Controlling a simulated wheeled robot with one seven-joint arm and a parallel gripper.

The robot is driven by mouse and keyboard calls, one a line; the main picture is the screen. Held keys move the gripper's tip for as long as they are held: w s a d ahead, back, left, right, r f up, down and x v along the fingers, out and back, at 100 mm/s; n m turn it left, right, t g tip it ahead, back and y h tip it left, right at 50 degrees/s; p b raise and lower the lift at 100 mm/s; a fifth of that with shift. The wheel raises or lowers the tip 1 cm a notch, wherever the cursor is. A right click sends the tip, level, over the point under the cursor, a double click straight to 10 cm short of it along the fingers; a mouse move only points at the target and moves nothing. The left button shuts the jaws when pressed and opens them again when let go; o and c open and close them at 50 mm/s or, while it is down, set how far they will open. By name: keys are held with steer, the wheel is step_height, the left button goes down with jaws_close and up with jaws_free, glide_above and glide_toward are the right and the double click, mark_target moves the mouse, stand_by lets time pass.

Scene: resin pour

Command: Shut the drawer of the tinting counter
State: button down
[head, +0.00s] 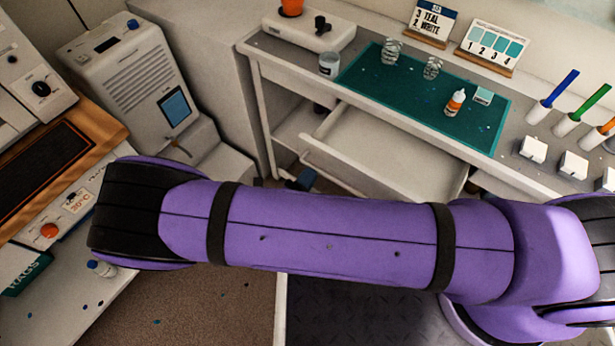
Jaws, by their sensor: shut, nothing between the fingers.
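The tinting counter (262,58) is a pale bench with a grey top along the back. Its drawer (385,150) is pulled out toward me, and its pale inside looks empty where it shows. A pale bar handle (318,168) runs along the drawer's left front. My purple arm crosses the picture in front and hides the rest of the drawer front. My gripper cannot be made out; a small dark and blue shape just below the handle, at the arm's upper edge, is too hidden to name.
Coloured tools in white holders stand at the right. A white machine (150,80) stands left of the counter. A wood-edged bench (105,135) fills the left.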

mark_target(322, 166)
steer(key=f+x, duration=0.1)
steer(key=x, duration=0.5)
steer(key=f+x, duration=0.1)
steer(key=x, duration=0.6)
steer(key=f+x, duration=0.1)
steer(key=x, duration=0.6)
steer(key=shift+w+d+f, duration=0.3)
steer(key=shift+f, duration=0.1)
steer(key=shift+w+d+r, duration=0.1)
steer(key=shift+w+d, duration=0.05)
steer(key=shift+w, duration=0.1)
steer(key=shift+s, duration=0.2)
steer(key=v, duration=1.4)
